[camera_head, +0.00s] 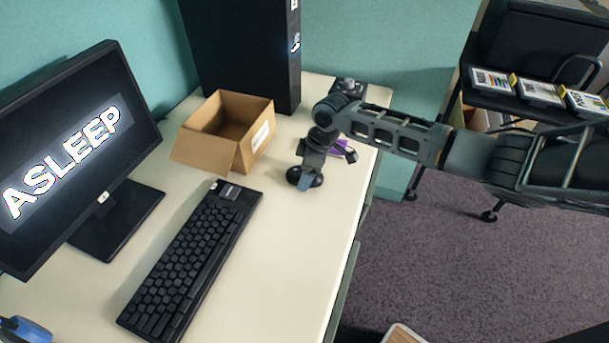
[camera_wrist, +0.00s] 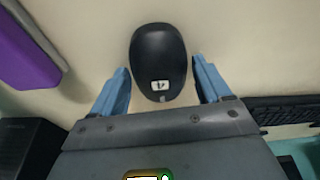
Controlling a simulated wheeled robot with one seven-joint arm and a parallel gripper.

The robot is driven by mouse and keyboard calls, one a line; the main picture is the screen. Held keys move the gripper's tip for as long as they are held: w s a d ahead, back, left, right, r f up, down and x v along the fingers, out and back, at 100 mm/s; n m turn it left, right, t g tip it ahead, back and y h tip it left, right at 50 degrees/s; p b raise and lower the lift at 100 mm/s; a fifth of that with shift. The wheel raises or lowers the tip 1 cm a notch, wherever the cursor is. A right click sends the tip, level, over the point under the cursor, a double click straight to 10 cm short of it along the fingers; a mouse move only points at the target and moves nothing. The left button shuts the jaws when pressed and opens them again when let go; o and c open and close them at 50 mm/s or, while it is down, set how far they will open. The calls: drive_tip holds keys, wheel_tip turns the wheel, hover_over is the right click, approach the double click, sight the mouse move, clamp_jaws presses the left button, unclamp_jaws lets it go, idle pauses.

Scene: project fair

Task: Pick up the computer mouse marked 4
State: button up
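The black computer mouse (camera_wrist: 158,55) lies on the cream desk, and a white label with a 4 shows on it in the wrist view. In the head view the mouse (camera_head: 317,180) is mostly hidden behind my gripper (camera_head: 305,180). In the wrist view the two blue fingers of my gripper (camera_wrist: 162,82) are spread apart, one on each side of the mouse's labelled end. A gap shows between each finger and the mouse. Nothing is held.
A purple object (camera_head: 343,150) lies just behind my gripper. An open cardboard box (camera_head: 207,152), a black keyboard (camera_head: 185,270) and a monitor (camera_head: 70,165) reading ASLEEP stand to the left. A black tower (camera_head: 245,60) is at the back. The desk (camera_head: 285,260) is bare in front.

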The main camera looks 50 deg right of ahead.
drive_tip(key=c, duration=0.8)
drive_tip(key=shift+r, duration=0.15)
